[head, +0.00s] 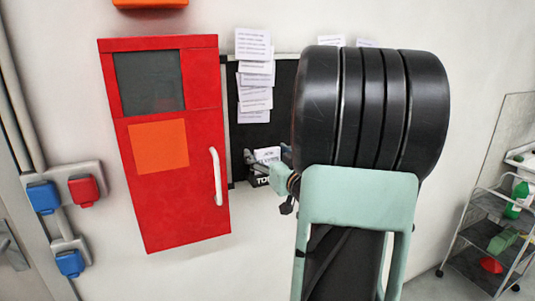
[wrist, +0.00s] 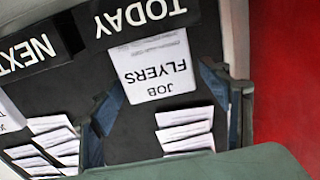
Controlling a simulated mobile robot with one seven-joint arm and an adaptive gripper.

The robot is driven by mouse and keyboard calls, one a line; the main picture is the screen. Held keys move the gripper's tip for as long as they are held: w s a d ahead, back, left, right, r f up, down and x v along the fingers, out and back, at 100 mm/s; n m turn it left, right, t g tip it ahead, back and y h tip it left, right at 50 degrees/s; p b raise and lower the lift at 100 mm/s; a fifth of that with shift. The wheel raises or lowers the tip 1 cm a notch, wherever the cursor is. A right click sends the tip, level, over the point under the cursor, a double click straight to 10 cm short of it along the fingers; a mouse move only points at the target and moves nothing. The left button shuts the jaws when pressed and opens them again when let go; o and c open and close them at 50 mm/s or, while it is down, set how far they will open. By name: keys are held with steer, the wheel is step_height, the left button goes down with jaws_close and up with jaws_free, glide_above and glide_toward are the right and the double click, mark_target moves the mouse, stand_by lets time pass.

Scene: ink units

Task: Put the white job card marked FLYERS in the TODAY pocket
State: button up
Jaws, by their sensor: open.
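The white job card marked FLYERS (wrist: 158,66) appears upside down in the wrist view. Its lower edge is hidden behind the black front of the TODAY pocket (wrist: 140,22), and the card stands up out of it. The card (head: 267,154) and pocket (head: 261,181) also show in the head view, partly covered by my arm. My gripper (wrist: 155,90) is open, with one finger on either side of the card. Gaps show between the fingers and the card. The gripper (head: 266,160) looks small in the head view.
The NEXT pocket (wrist: 30,48) is beside the TODAY pocket, with part of a white card (wrist: 10,116) at it. Several printed sheets (head: 254,85) hang on the black board above. A red cabinet (head: 170,205) with a white handle stands close on the left. A cart (head: 490,235) is at right.

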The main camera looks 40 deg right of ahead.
steer(key=shift+r, duration=0.1)
steer(key=shift+r+p, duration=0.2)
steer(key=shift+p, duration=0.1)
steer(key=v, duration=1.2)
steer(key=shift+b, duration=0.35)
